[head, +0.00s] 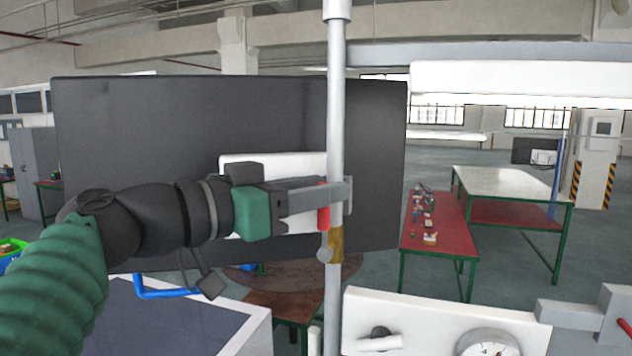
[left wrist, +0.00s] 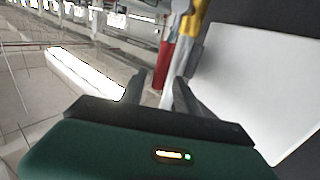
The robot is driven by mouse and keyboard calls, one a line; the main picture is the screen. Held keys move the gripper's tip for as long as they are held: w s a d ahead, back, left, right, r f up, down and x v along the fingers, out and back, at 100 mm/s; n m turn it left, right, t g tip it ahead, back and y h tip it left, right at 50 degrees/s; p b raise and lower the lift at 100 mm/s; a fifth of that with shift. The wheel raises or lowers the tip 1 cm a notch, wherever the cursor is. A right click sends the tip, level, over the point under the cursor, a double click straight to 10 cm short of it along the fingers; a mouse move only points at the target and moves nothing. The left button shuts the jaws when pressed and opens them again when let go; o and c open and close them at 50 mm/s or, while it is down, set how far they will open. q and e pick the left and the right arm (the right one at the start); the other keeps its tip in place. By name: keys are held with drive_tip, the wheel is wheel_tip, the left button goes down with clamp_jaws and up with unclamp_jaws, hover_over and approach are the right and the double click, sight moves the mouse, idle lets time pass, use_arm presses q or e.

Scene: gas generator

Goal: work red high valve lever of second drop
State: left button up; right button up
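The red valve lever (head: 323,207) is upright along the left side of a vertical grey pipe (head: 336,120). A brass valve body (head: 336,245) sits on the pipe just below it. My left gripper (head: 338,192) reaches in from the left at lever height, its fingers overlapping the lever and pipe. In the left wrist view the red lever (left wrist: 163,62) and yellow-brass valve body (left wrist: 193,22) show beyond the fingers (left wrist: 160,90). The fingers stand apart, with the lever's end between or just past them; I cannot tell if they touch it. My right gripper is not in view.
A large dark panel (head: 190,110) is behind my left arm. Tables, one red-topped (head: 437,240), stand farther back at right.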

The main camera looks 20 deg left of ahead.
use_arm(q)
drive_tip(key=shift+w+d+f, duration=0.15)
drive_tip(key=shift+w+d, duration=0.3)
drive_tip(key=shift+w, duration=0.05)
drive_tip(key=c, duration=0.6)
drive_tip(key=shift+d, duration=0.2)
clamp_jaws()
drive_tip(key=shift+a, duration=0.15)
